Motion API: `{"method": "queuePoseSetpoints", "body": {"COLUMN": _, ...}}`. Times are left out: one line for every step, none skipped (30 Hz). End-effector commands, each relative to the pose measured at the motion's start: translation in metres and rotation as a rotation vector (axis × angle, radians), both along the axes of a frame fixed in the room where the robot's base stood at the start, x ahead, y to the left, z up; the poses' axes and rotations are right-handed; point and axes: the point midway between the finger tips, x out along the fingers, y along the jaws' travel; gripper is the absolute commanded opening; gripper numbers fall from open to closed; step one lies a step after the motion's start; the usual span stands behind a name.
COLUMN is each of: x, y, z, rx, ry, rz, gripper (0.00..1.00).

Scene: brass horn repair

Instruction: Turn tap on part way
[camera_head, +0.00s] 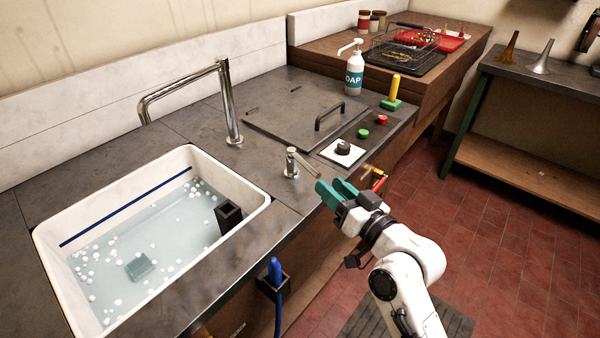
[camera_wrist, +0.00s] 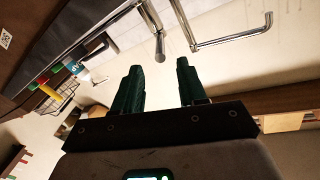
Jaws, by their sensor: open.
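The tap's tall chrome spout (camera_head: 231,105) rises behind the white sink and bends over it to the left. Its lever handle stands on a separate short chrome base (camera_head: 291,163), with the lever (camera_head: 305,164) pointing right and slightly down toward my gripper. My gripper (camera_head: 329,190) has green fingers, is open and empty, and is close to the lever's end, seemingly apart from it. In the wrist view the green fingers (camera_wrist: 160,88) point up the picture, with the lever (camera_wrist: 159,46) just beyond them and the spout (camera_wrist: 235,37) at upper right. No stream shows under the spout.
The white sink (camera_head: 50,247) holds water, bubbles and a sponge-like block (camera_head: 140,268). Right of the lever are a black knob on a white plate (camera_head: 342,152), red and green buttons (camera_head: 381,120), and a lid with a handle (camera_head: 330,115). A soap bottle (camera_head: 354,75) stands behind.

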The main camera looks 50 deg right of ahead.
Motion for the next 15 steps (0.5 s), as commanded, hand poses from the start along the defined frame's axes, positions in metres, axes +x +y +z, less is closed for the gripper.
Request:
{"method": "queuePoseSetpoints", "body": {"x": 0.008, "y": -0.002, "z": 0.003, "rx": 0.000, "ry": -0.001, "rz": 0.001, "gripper": 0.41}}
{"method": "queuePoseSetpoints", "body": {"x": 0.013, "y": -0.003, "z": 0.003, "rx": -0.001, "ry": -0.001, "rz": 0.001, "gripper": 0.41}}
{"method": "queuePoseSetpoints", "body": {"x": 0.020, "y": -0.004, "z": 0.003, "rx": 0.000, "ry": -0.001, "rz": 0.002, "gripper": 0.41}}
{"method": "queuePoseSetpoints", "body": {"x": 0.026, "y": -0.006, "z": 0.003, "rx": 0.000, "ry": -0.001, "rz": 0.002, "gripper": 0.41}}
{"method": "queuePoseSetpoints", "body": {"x": 0.032, "y": -0.007, "z": 0.003, "rx": 0.000, "ry": 0.000, "rz": 0.001, "gripper": 0.41}}
{"method": "queuePoseSetpoints", "body": {"x": 0.039, "y": -0.009, "z": 0.003, "rx": -0.001, "ry": 0.001, "rz": 0.002, "gripper": 0.41}}
{"method": "queuePoseSetpoints", "body": {"x": 0.045, "y": -0.010, "z": 0.003, "rx": -0.001, "ry": 0.001, "rz": 0.002, "gripper": 0.41}}
{"method": "queuePoseSetpoints", "body": {"x": 0.050, "y": -0.011, "z": 0.003, "rx": -0.001, "ry": 0.001, "rz": 0.003, "gripper": 0.41}}
{"method": "queuePoseSetpoints", "body": {"x": 0.057, "y": -0.013, "z": 0.002, "rx": -0.001, "ry": 0.002, "rz": 0.002, "gripper": 0.41}}
{"method": "queuePoseSetpoints", "body": {"x": 0.061, "y": -0.014, "z": 0.002, "rx": -0.001, "ry": 0.002, "rz": 0.002, "gripper": 0.41}}
{"method": "queuePoseSetpoints", "body": {"x": 0.066, "y": -0.015, "z": 0.002, "rx": -0.001, "ry": 0.002, "rz": 0.002, "gripper": 0.41}}
{"method": "queuePoseSetpoints", "body": {"x": 0.071, "y": -0.016, "z": 0.002, "rx": -0.001, "ry": 0.003, "rz": 0.002, "gripper": 0.41}}
{"method": "queuePoseSetpoints", "body": {"x": 0.075, "y": -0.017, "z": 0.002, "rx": -0.002, "ry": 0.002, "rz": 0.002, "gripper": 0.41}}
{"method": "queuePoseSetpoints", "body": {"x": 0.078, "y": -0.018, "z": 0.001, "rx": -0.001, "ry": 0.003, "rz": 0.002, "gripper": 0.41}}
{"method": "queuePoseSetpoints", "body": {"x": 0.082, "y": -0.019, "z": 0.001, "rx": -0.002, "ry": 0.002, "rz": 0.002, "gripper": 0.41}}
